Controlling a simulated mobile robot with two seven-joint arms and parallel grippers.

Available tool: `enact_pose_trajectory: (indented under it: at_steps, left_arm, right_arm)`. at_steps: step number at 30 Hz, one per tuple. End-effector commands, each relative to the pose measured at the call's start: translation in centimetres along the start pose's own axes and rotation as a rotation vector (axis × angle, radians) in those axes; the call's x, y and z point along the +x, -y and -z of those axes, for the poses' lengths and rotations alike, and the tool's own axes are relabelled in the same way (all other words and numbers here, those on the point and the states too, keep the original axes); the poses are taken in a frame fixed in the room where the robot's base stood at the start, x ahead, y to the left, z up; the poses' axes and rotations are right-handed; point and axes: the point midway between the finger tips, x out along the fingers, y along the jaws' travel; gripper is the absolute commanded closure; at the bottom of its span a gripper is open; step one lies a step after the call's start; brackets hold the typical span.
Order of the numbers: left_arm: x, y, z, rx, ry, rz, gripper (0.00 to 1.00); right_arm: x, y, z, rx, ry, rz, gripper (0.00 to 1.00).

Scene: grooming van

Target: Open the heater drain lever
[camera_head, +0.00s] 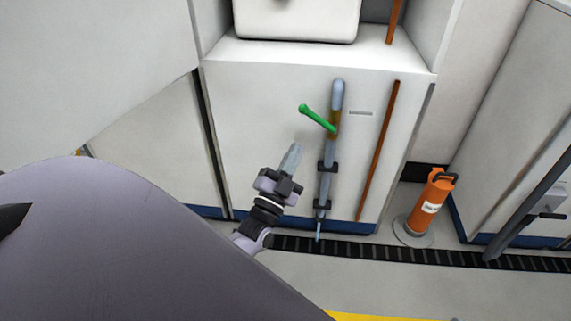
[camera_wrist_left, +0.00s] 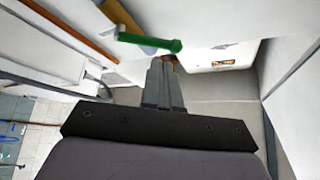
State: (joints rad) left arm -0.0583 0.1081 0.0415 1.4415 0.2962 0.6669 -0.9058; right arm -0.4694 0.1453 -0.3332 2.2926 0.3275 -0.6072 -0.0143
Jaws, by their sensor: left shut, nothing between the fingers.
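The green drain lever (camera_head: 317,118) sits on a brass valve (camera_head: 334,121) in a grey vertical pipe (camera_head: 338,95) on the white cabinet front. The lever slants up and to the left, away from the pipe. It also shows in the left wrist view (camera_wrist_left: 150,43), just beyond the fingertips. My left gripper (camera_head: 294,150) is shut and empty, below and left of the lever. Its fingertips (camera_wrist_left: 162,62) appear close to the lever; I cannot tell whether they touch it. My right gripper is not in view.
A copper pipe (camera_head: 378,150) runs down the cabinet right of the valve. A white tank (camera_head: 296,20) stands on the shelf above. An orange cylinder (camera_head: 432,200) stands on the floor at right. A dark slotted floor drain (camera_head: 390,254) runs along the cabinet's foot.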

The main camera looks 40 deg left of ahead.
Motion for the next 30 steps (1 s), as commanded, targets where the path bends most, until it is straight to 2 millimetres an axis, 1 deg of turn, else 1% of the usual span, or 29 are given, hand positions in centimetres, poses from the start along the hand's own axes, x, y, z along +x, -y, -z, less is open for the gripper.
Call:
enact_pose_trajectory:
  at_steps: [1,6,9,12,18,30]
  left_arm:
    - [1.1,-0.1,-0.1,0.000,-0.003,0.002,1.00]
    - [4.2,-0.1,-0.1,0.001,-0.003,0.001,1.00]
    - [5.6,-0.1,-0.1,0.002,-0.002,0.000,1.00]
    - [6.5,-0.1,-0.1,0.001,0.000,-0.001,1.00]
    - [7.1,-0.1,0.0,0.002,0.001,-0.002,1.00]
    - [7.2,0.0,0.1,0.008,0.001,-0.007,1.00]
  right_arm:
    - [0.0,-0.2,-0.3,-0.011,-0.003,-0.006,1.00]
    - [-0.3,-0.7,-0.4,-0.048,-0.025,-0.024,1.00]
    - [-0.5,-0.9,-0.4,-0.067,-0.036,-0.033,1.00]
    - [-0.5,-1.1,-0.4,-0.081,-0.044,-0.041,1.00]
    - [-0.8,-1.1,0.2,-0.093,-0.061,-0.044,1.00]
    - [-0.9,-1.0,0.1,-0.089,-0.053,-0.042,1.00]
